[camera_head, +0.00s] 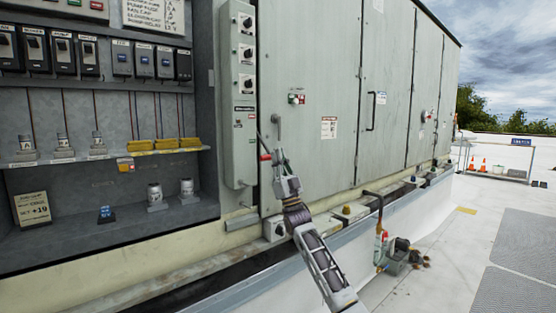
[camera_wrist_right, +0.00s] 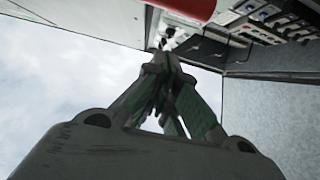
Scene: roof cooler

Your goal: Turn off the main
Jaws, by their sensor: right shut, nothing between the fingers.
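A narrow grey switch box (camera_head: 239,95) with several black rotary knobs stands at the left edge of the big grey cabinet. A short red handle (camera_head: 265,157) sticks out near its lower right side. A red part (camera_wrist_right: 190,8) also shows at the top of the right wrist view, close above the fingers; it looks like the same handle. My right gripper (camera_head: 277,154) is just right of the red handle, pointing up. Its fingers (camera_wrist_right: 168,55) are shut together with nothing between them. I cannot tell whether they touch the handle. My left gripper is not in view.
The open bay at left holds several breakers (camera_head: 121,58) and a shelf with yellow blocks (camera_head: 165,144). A grey door handle (camera_head: 277,125) is just above my right gripper. A pump (camera_head: 397,258) and pipe stand by the curb at right. The roof floor at right is largely clear.

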